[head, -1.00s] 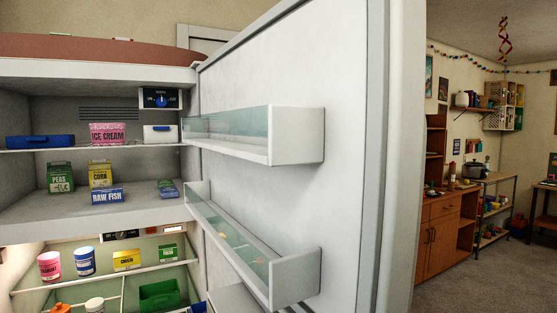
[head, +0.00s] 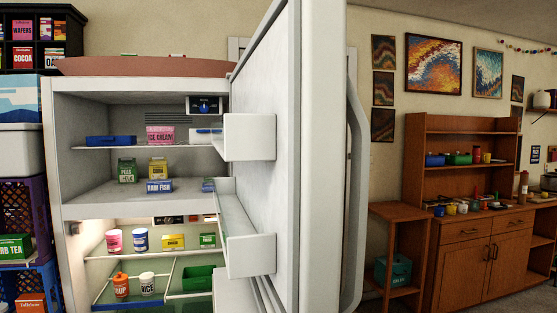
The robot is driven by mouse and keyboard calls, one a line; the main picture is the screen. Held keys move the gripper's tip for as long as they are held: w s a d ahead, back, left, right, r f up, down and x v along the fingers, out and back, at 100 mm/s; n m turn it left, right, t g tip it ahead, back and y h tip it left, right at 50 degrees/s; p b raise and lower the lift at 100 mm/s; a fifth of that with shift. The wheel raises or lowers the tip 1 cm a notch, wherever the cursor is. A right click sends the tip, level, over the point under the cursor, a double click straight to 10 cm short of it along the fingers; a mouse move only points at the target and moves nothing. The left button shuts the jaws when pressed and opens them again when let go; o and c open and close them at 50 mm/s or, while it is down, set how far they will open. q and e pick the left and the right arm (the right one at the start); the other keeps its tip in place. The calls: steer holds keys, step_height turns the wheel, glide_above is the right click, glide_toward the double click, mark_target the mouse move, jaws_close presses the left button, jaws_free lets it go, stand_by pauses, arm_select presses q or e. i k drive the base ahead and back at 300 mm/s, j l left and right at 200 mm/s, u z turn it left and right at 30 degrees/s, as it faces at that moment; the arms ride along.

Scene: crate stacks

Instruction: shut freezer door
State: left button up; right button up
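The freezer door (head: 267,92) stands wide open in the head view, hinged on the right side of the fridge-freezer. Its inner face and shelf bins (head: 250,138) show at an angle, and a long curved handle (head: 357,190) runs down its outer edge. The freezer compartment (head: 105,195) is open at upper left, holding an ice cream box (head: 161,135), a peas box, a corn box and a raw fish box (head: 159,187). The lit fridge compartment below is also open. Neither of my grippers is in view.
Stacked crates (head: 20,205) with boxes stand close on the left. A wooden side table (head: 398,212) and a wooden cabinet with a hutch (head: 470,250) stand at the right against the wall. Some bare floor shows at lower right.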

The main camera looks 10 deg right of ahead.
mark_target(280, 209)
steer(key=k+l+u, duration=0.15)
steer(key=l, duration=0.3)
steer(key=k+l+u, duration=0.2)
steer(key=l, duration=0.2)
steer(key=i+l+u, duration=0.1)
steer(key=l, duration=0.45)
steer(key=i+l+u, duration=0.1)
steer(key=l, duration=0.45)
